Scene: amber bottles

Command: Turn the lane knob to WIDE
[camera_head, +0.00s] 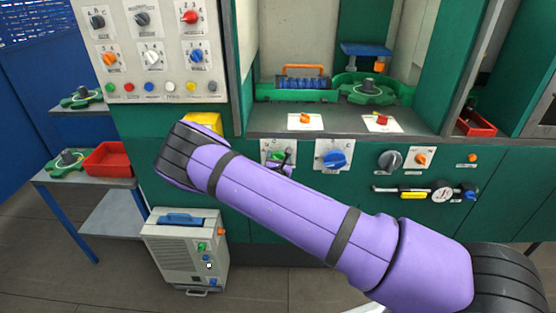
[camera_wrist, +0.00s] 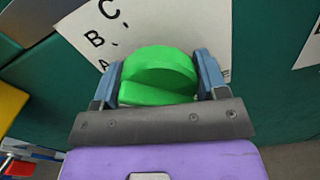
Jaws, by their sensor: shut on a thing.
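A round green knob (camera_wrist: 160,72) sits on a white plate (camera_wrist: 80,25) marked A, B and C in the wrist view. My gripper (camera_wrist: 160,68) is shut on it, with one blue finger on each side. In the head view my gripper (camera_head: 286,158) is at this plate on the green panel front and partly covers the knob. I cannot read the word WIDE on any plate, so I cannot tell from lettering which knob is the lane knob. The pointing direction of the green knob is unclear.
Right of the held knob are a blue knob (camera_head: 334,159), a dark grey knob (camera_head: 390,160) and an orange knob (camera_head: 421,158). A gauge (camera_head: 442,191) hangs below. Upper left is a panel (camera_head: 130,65) with several knobs and buttons. A yellow box (camera_head: 203,121) is left of my gripper.

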